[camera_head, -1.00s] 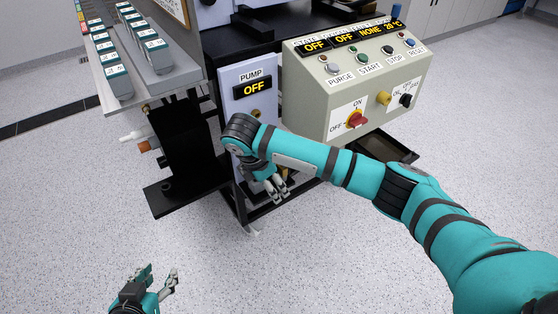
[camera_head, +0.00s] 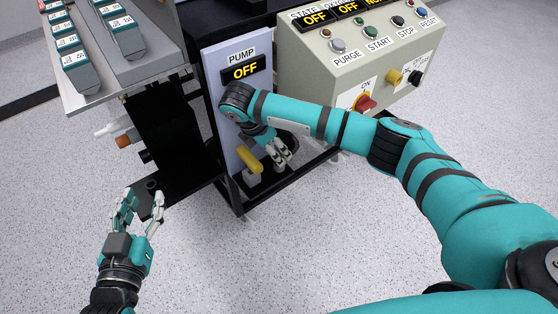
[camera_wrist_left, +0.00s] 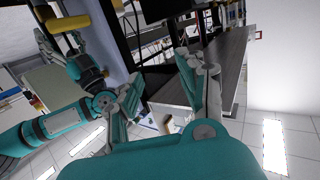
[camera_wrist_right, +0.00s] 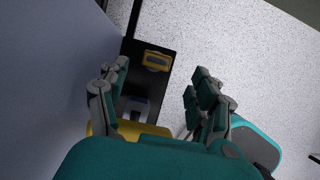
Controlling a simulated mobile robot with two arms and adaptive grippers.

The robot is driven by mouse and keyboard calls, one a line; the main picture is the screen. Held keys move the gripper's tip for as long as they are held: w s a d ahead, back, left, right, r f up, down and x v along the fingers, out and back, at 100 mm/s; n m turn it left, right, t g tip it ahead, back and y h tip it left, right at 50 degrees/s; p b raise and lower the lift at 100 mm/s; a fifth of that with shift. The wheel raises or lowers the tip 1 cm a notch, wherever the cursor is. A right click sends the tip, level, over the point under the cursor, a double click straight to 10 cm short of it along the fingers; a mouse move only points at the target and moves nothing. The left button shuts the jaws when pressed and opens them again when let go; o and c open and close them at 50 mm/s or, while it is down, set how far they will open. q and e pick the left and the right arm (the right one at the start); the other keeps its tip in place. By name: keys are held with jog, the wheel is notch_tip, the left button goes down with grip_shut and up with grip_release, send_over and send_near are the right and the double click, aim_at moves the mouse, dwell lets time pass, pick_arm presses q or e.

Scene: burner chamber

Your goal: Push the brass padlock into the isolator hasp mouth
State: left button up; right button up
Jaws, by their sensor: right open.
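A small yellow block with a dark slot (camera_wrist_right: 156,62) lies on a black shelf (camera_wrist_right: 152,48) in the right wrist view. It may be the brass padlock; I cannot tell for sure. My right gripper (camera_wrist_right: 158,80) is open, its fingers spread on either side of the view, holding nothing visible. In the head view my right gripper (camera_head: 279,153) hangs by the pump panel's lower edge, beside a yellow bar (camera_head: 249,160) on a pale post. No hasp mouth can be picked out clearly. My left gripper (camera_head: 139,205) is open and empty at the lower left.
The pump panel (camera_head: 226,95) reads OFF. The control box (camera_head: 350,60) at upper right carries a red switch (camera_head: 366,103) and a yellow knob (camera_head: 393,77). A shelf with labelled blocks (camera_head: 121,33) stands upper left. Floor (camera_head: 340,240) in front is clear.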

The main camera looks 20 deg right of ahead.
jog(key=shift+x, duration=0.8)
jog(key=b+x, duration=0.3)
jog(key=x, duration=0.1)
jog(key=shift+w+a+f, duration=0.1)
jog(key=shift+w+f, duration=0.05)
jog(key=shift+f, duration=0.2)
jog(key=c, duration=1.3)
pick_arm(q)
jog(key=s+d+r+t+h, duration=0.1)
jog(key=s+r+t+h, duration=0.1)
jog(key=r+t, duration=0.6)
notch_tip(320, 180, up, 5)
jog(key=shift+s+t+h, duration=0.3)
jog(key=shift+s+h, duration=0.1)
jog(key=shift+s, duration=0.2)
pick_arm(e)
jog(key=shift+c, duration=0.2)
pick_arm(q)
jog(key=shift+w, duration=0.1)
